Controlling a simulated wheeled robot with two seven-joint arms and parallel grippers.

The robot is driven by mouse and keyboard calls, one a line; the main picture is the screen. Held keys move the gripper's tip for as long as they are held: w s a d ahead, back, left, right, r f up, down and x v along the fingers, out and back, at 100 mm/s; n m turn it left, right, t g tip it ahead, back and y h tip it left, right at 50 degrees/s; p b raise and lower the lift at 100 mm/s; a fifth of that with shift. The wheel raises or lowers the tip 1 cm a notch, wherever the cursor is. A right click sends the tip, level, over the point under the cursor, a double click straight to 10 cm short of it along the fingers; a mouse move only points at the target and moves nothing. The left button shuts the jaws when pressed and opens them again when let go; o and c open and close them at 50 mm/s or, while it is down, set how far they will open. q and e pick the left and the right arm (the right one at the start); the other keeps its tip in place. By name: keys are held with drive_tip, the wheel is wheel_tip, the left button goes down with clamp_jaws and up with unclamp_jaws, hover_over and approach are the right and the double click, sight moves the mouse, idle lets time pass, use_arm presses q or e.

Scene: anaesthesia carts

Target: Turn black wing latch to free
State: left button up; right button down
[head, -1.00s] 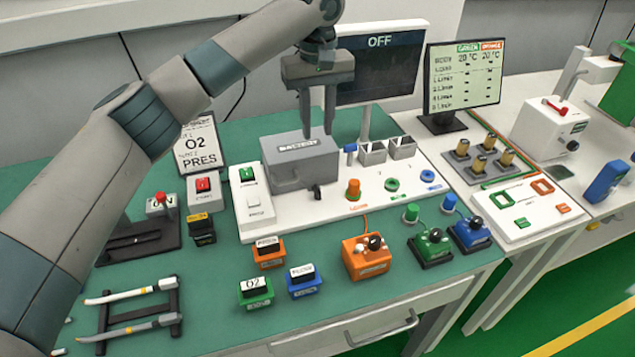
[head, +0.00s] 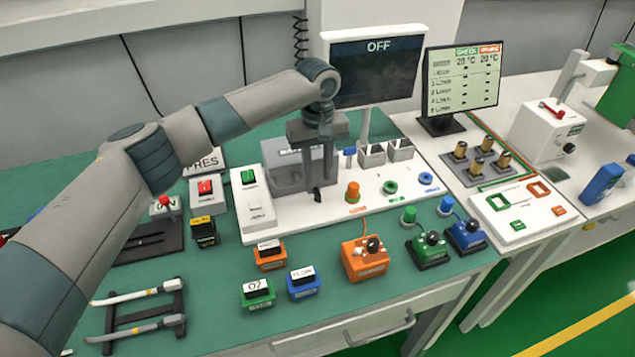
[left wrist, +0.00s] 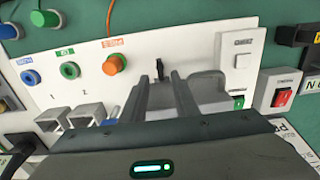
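The black wing latch (head: 318,194) stands on the white panel at the front right corner of the grey box (head: 275,178). In the left wrist view the latch (left wrist: 160,68) looks upright, just past my fingertips and between their lines. My left gripper (head: 318,178) points down in front of the grey box, right above the latch. Its two fingers (left wrist: 159,78) are apart with nothing between them. I cannot tell whether a fingertip touches the latch. My right gripper is in neither view.
An orange knob (head: 353,192), a green ring (head: 390,187) and a blue ring stand right of the latch. Grey square holders (head: 372,155) sit behind them. A white switch box (head: 252,200) is on the left. The OFF screen (head: 375,72) stands behind.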

sight(318, 191)
use_arm(q)
drive_tip(key=shift+f+p, duration=0.45)
drive_tip(key=shift+f, duration=2.2)
clamp_jaws()
